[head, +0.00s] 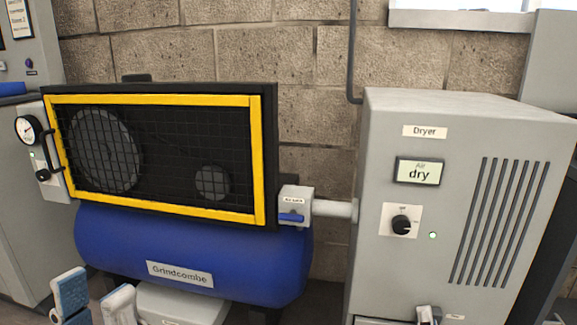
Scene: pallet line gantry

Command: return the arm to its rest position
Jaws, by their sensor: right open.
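My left gripper (95,300) shows at the bottom left, in front of the blue tank. Its two pale fingers with light blue pads stand apart, with nothing seen between them. What I take for the tips of my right gripper (428,315) barely shows at the bottom edge, in front of the dryer's lower front. Most of it is cut off by the frame, and I see nothing held there. The rest of both arms is out of view.
A compressor with a yellow-framed mesh guard (155,98) and a blue tank (240,262) stands at the left. A grey valve block with a blue lever (291,217) joins it by a pipe to the dryer cabinet (400,270). A brick wall (320,60) is behind.

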